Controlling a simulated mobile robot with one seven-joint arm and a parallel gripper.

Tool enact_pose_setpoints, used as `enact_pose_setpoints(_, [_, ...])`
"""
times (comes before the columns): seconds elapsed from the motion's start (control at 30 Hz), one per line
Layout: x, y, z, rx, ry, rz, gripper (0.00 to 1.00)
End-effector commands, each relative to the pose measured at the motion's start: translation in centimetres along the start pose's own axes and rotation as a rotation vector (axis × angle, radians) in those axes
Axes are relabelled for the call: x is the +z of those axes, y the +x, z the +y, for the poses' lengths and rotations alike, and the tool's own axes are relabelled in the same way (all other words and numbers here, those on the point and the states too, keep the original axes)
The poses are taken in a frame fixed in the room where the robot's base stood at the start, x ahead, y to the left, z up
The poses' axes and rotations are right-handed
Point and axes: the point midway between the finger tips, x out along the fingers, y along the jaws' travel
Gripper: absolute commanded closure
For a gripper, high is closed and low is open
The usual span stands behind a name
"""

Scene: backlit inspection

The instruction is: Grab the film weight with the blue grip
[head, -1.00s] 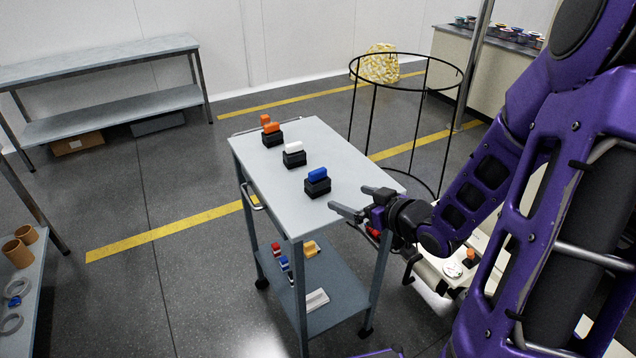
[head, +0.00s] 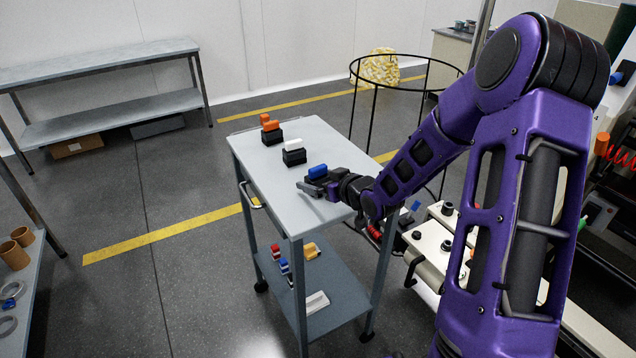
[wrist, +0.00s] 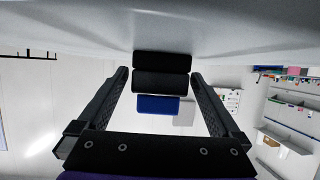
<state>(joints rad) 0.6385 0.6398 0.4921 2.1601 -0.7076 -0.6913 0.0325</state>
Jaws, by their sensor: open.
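The film weight with the blue grip (head: 318,171) stands on the near part of the cart top. In the head view my gripper (head: 318,186) hides most of its black base. In the wrist view the stepped black base (wrist: 161,82) and blue grip (wrist: 157,105) show between my gripper's (wrist: 160,76) two fingers. The jaws are open, with a visible gap on each side of the weight. A weight with a white grip (head: 293,145) and one with an orange grip (head: 271,126) stand farther back in a row.
The grey cart top (head: 262,172) is clear along its left side. Its lower shelf (head: 335,283) holds small coloured items and a white block. A black wire hoop stand (head: 352,110) is right of the cart. A grey bench (head: 100,64) stands far left.

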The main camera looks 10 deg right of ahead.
Motion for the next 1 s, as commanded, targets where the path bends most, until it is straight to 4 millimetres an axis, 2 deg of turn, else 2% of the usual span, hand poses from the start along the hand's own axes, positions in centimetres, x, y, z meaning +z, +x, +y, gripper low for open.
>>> enact_pose_setpoints(0.1, [0.03, 0.76, 0.00, 0.000, -0.001, -0.001, 0.00])
enact_pose_setpoints(0.3, [0.00, 0.76, 0.02, 0.001, -0.001, -0.001, 0.00])
enact_pose_setpoints(0.37, [0.00, 0.75, 0.02, 0.001, -0.001, -0.001, 0.09])
enact_pose_setpoints(0.87, [0.01, 0.72, 0.02, 0.001, -0.001, -0.001, 0.99])
enact_pose_setpoints(1.0, [-0.13, 0.73, 0.04, 0.001, -0.002, 0.002, 1.00])
